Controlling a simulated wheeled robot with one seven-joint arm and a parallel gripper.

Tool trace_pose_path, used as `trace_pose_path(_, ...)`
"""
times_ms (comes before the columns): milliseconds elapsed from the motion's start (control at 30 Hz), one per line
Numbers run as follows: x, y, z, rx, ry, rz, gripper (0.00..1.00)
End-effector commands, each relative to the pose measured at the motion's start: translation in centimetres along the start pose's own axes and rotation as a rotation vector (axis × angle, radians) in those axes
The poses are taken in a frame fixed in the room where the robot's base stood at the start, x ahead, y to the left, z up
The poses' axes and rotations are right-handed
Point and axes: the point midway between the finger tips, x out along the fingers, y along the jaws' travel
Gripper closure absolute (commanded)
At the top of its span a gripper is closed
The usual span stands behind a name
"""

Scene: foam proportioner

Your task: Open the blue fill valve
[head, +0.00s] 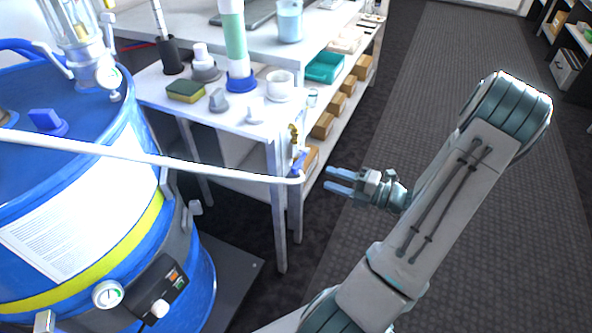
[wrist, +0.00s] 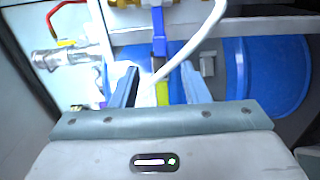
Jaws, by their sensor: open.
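The blue fill valve handle (head: 298,163) is at the table's near right corner, below a brass fitting (head: 293,138) and close to the end of a white pipe. In the wrist view the blue handle (wrist: 158,30) stands upright in the picture, ahead of and roughly centred between my fingers. My gripper (head: 327,179) is open and empty, a short way right of the valve, with its fingers pointing left at it. In the wrist view my gripper (wrist: 158,84) has its two fingers apart. No contact with the handle is visible.
The white pipe (head: 170,159) runs from the blue drum (head: 150,130) across to the valve. A red-handled valve (wrist: 67,42) is on the left in the wrist view. The white table (head: 190,108) holds containers and a sponge. The dark floor (head: 420,100) behind my arm is clear.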

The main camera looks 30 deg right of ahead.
Motion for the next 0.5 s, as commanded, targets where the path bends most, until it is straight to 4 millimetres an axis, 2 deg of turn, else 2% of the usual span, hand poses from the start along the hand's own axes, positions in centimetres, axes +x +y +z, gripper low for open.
trace_pose_path(300,6.9,-0.2,-0.1,-0.002,0.006,0.000,0.58)
trace_pose_path(500,9.9,-0.1,-0.1,-0.003,0.005,-0.001,0.58)
